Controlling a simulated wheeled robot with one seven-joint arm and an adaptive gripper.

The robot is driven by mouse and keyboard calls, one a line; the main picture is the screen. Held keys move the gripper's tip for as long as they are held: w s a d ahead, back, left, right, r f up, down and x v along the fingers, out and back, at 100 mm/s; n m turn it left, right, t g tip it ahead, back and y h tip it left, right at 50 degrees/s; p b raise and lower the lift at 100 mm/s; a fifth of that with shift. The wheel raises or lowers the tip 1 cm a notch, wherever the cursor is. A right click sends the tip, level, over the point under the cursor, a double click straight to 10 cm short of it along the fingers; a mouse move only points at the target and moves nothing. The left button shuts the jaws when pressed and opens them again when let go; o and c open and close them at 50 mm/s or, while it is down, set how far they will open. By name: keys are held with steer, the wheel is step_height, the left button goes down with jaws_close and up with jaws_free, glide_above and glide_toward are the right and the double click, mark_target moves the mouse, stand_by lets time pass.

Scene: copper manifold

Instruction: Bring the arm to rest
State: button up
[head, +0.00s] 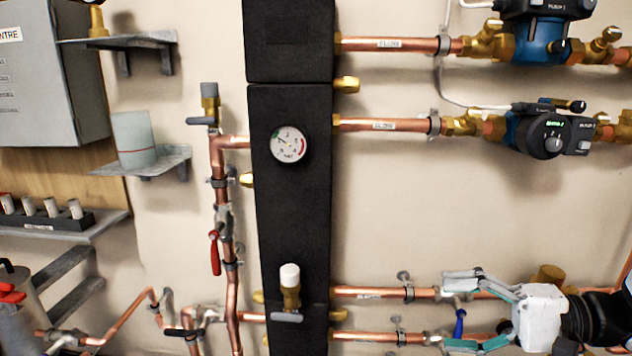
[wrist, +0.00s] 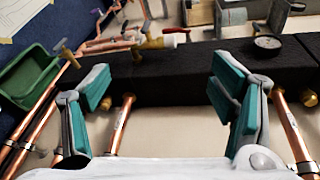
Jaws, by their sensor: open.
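My gripper (head: 462,312) is at the lower right in the head view, in front of the lower copper pipes and pointing left toward the black manifold block (head: 290,220). In the wrist view my gripper (wrist: 165,90) shows its two teal-padded fingers spread wide, with nothing between them. Beyond the fingers lies the black block (wrist: 180,72), with a brass valve with a white cap (wrist: 158,41) past it. In the head view this white-capped valve (head: 290,285) stands at the block's lower part, well left of the fingers.
A blue-handled valve (head: 459,322) is close by the fingers. Copper pipes (head: 375,293) run behind them. Two pumps (head: 545,135) (head: 540,35) hang above right. A shelf (head: 150,163) holds a pale cup (head: 134,138). A green bin (wrist: 32,82) is at left in the wrist view.

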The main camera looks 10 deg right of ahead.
steer(key=s+a+r+n+g+h, duration=0.3)
steer(key=s+a+n+g+h, duration=0.15)
steer(key=s+a+g, duration=0.65)
steer(key=s+d+n+t+h, duration=0.2)
steer(key=s+n+t+h, duration=0.15)
steer(key=s+h, duration=0.55)
step_height(320, 180, up, 36)
steer(key=t+p, duration=0.4)
steer(key=p, duration=3)
steer(key=shift+w+d+r, duration=0.15)
steer(key=shift+d+r, duration=0.1)
steer(key=shift+d, duration=0.15)
steer(key=shift+h, duration=0.25)
